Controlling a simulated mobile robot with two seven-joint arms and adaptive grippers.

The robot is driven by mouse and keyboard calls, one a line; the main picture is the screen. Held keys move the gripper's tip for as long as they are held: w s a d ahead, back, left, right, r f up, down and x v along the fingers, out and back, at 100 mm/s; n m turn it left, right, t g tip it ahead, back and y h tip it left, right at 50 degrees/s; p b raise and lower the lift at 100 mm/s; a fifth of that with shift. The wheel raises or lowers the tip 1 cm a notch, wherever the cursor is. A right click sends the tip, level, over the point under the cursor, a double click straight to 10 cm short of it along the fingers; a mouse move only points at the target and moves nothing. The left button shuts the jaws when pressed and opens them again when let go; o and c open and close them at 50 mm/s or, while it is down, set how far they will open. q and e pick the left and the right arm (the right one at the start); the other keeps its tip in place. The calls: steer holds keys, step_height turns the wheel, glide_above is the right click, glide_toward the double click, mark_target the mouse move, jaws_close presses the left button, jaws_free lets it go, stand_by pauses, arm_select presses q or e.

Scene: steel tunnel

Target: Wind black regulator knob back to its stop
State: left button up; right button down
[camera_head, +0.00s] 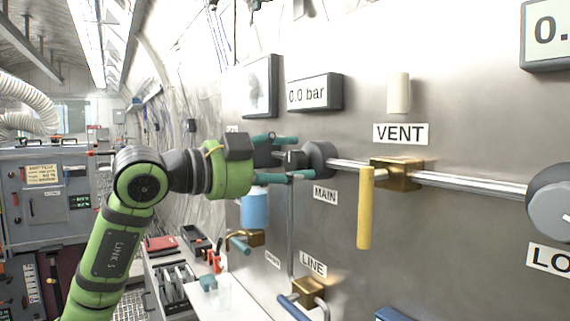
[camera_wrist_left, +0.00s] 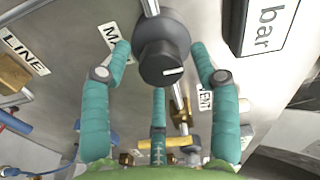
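The black regulator knob (camera_head: 293,159) sticks out from a dark round body (camera_head: 321,159) on the steel wall panel, above the MAIN label (camera_head: 325,196). In the left wrist view the knob (camera_wrist_left: 161,64) faces me, with a white index line on its face. My left gripper (camera_head: 302,159) points at the knob from the left. Its teal fingers stand on either side of the knob. In the left wrist view the gripper (camera_wrist_left: 160,60) is open, with a gap visible between each side finger and the knob. My right gripper is not in view.
A 0.0 bar display (camera_head: 315,93) hangs above the knob. A pipe runs right to the brass VENT valve (camera_head: 397,174) with a yellow handle (camera_head: 365,208). A brass LINE valve (camera_head: 309,292) sits below. A grey round knob (camera_head: 551,206) is at far right.

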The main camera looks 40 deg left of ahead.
arm_select(q)
steer(key=shift+r, duration=0.1)
steer(key=shift+s+a, duration=0.3)
steer(key=shift+s, duration=0.15)
steer(key=v, duration=1.1)
steer(key=shift+d, duration=0.2)
